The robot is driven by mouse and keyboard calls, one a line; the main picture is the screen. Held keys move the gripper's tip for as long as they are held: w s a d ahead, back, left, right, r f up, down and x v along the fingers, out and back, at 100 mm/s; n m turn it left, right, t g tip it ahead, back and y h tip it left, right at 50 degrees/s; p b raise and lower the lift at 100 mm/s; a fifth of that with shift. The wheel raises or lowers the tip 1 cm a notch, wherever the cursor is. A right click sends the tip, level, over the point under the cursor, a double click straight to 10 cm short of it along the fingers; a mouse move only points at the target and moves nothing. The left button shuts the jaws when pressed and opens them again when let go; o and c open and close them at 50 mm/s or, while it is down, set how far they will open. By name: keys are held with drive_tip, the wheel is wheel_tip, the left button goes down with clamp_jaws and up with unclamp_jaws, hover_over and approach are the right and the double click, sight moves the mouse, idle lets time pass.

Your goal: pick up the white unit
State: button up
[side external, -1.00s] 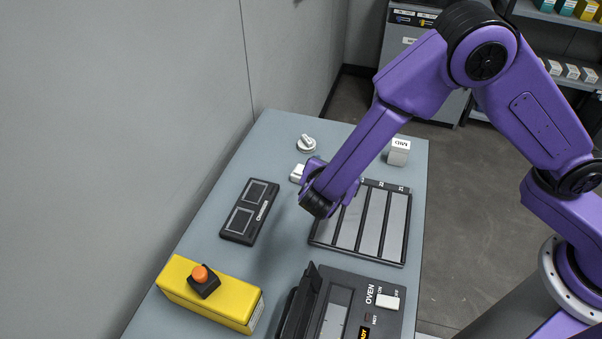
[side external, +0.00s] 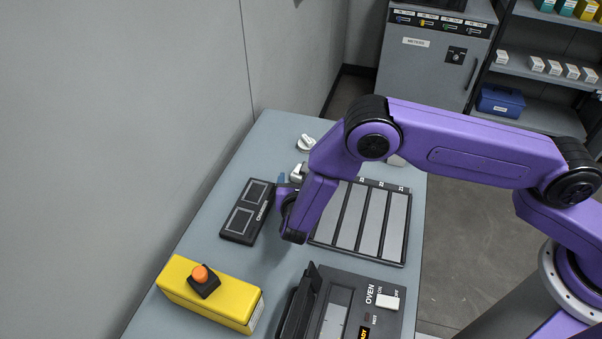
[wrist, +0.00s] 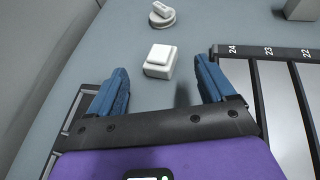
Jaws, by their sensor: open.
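The white unit (wrist: 160,61) is a small block with a raised top, standing on the blue-grey bench. In the wrist view it lies ahead of my gripper (wrist: 160,82), between the lines of the two blue fingers and nearer the left one. The fingers are wide apart with nothing between them. In the side view the white unit (side external: 298,172) is partly hidden by a blue finger of my gripper (side external: 285,181), which is low over the bench beside it. I cannot tell whether they touch.
A round white knob (side external: 305,144) stands behind the unit. The black charger (side external: 249,211) lies to the left and a slotted rack (side external: 376,229) to the right. The oven (side external: 365,306) and a yellow box with an orange button (side external: 210,293) are nearer the front.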

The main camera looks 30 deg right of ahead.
drive_tip(key=x, duration=0.9)
drive_tip(key=shift+w+f, duration=0.1)
drive_tip(key=shift+w, duration=0.05)
drive_tip(key=c, duration=1.2)
